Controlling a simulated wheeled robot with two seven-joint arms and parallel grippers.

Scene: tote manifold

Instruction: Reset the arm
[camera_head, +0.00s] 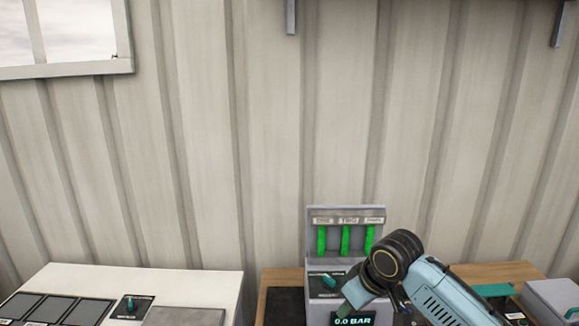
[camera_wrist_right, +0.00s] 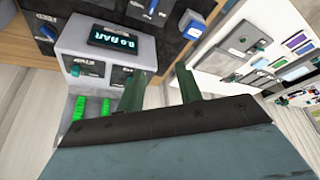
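My right arm comes in from the lower right of the head view and its end is over the right side of the grey manifold unit (camera_head: 345,245). My right gripper (camera_wrist_right: 160,82) shows in the wrist view with two dark green fingers apart and nothing between them. The manifold unit also shows in the wrist view (camera_wrist_right: 85,45). It has several bright green bars, a teal knob (camera_head: 329,281) and a display (camera_head: 352,319) reading 0.0 BAR. My left gripper is not in view.
A white cabinet (camera_head: 190,285) with dark panels and a teal knob (camera_head: 130,304) stands at the left. A wooden bench (camera_head: 500,270) lies behind my arm, with a grey box (camera_head: 553,298) at the far right. A corrugated wall (camera_head: 280,150) closes the back.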

